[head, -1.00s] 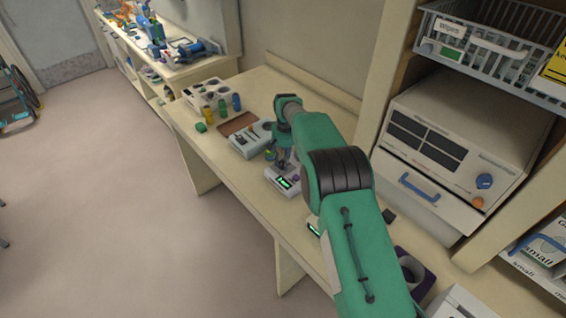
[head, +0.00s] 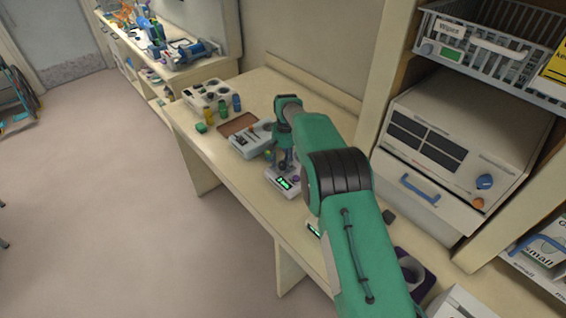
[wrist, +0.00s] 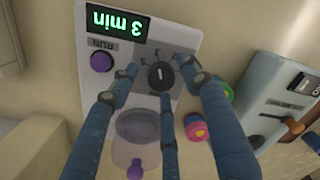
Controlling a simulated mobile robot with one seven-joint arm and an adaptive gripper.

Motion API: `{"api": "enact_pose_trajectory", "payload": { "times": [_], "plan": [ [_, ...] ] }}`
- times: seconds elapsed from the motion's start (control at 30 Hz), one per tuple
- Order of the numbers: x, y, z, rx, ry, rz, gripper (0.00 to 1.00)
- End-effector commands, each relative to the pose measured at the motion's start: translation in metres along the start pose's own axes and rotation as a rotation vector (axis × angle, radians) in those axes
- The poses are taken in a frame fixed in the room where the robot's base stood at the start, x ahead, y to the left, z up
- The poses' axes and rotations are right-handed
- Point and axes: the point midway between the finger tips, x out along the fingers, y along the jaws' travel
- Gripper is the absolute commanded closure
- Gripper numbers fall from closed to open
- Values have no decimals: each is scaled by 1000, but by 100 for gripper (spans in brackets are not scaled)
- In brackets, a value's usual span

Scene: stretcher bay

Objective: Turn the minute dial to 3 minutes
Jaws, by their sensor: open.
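The white timer unit (head: 272,184) stands on the bench under my gripper (head: 284,160) in the head view. In the wrist view, its black minute dial (wrist: 160,77) has a white pointer mark and sits on a grey panel with printed numbers. The green display (wrist: 117,22) shows "3 min", upside down in this view. A purple RUN button (wrist: 101,62) is beside the dial. My gripper (wrist: 158,84) is open, with its blue fingers spread around the dial. I cannot tell whether any fingertip touches it.
A grey-blue device (wrist: 275,95) with an orange-brown knob is close on the right in the wrist view. A clear round cup (wrist: 137,135) and a small pink and blue piece (wrist: 195,127) lie near the fingers.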

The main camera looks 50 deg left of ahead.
Motion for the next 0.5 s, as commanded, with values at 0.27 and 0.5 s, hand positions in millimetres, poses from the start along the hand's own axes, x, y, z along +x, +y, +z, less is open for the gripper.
{"api": "enact_pose_trajectory", "payload": {
  "times": [0.27,0.5],
  "plan": [
    [-10,0,-1,0,2,0,53],
    [-38,0,-1,0,3,0,53]
  ]
}}
